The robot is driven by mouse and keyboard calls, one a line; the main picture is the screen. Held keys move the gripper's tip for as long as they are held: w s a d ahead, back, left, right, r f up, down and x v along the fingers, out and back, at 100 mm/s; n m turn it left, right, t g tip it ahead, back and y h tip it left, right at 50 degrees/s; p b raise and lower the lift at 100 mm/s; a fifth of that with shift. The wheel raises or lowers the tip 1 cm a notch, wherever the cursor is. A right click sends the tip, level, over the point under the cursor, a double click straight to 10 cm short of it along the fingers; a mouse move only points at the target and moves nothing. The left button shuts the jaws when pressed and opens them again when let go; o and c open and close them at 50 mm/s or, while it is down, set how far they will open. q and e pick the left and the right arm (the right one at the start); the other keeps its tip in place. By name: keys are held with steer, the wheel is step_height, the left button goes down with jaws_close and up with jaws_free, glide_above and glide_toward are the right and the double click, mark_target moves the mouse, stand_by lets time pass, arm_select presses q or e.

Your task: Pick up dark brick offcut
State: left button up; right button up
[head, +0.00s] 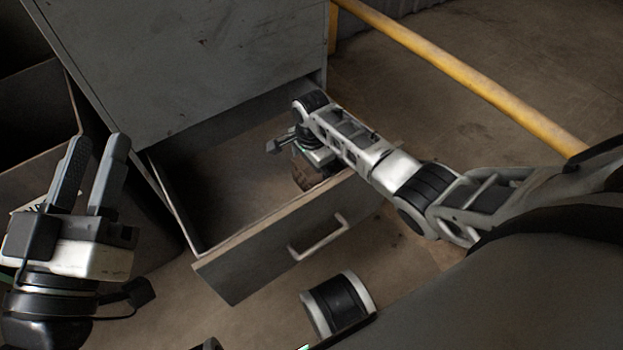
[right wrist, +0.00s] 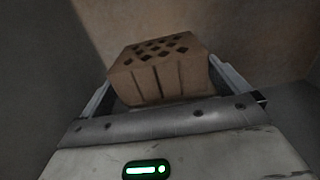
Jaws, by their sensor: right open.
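The brick offcut (right wrist: 158,82), brown with rows of diamond-shaped holes on top and grooves down its side, sits in the open drawer in the right wrist view. In the head view only a dark brown part of it (head: 303,176) shows under my right gripper (head: 317,158). My right gripper reaches down into the drawer and is open, with one finger on each side of the offcut. I cannot tell whether the fingers touch it. My left gripper (head: 97,145) is open and empty, at the left, away from the drawer.
The grey drawer (head: 235,270) is pulled out of a grey metal cabinet (head: 190,60), its front panel and handle (head: 318,240) facing me. The drawer walls stand close around my right gripper. A yellow rail (head: 470,80) runs along the right. An open box (head: 30,130) stands at far left.

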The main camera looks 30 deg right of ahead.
steer(key=c, duration=1)
steer(key=shift+r, duration=0.1)
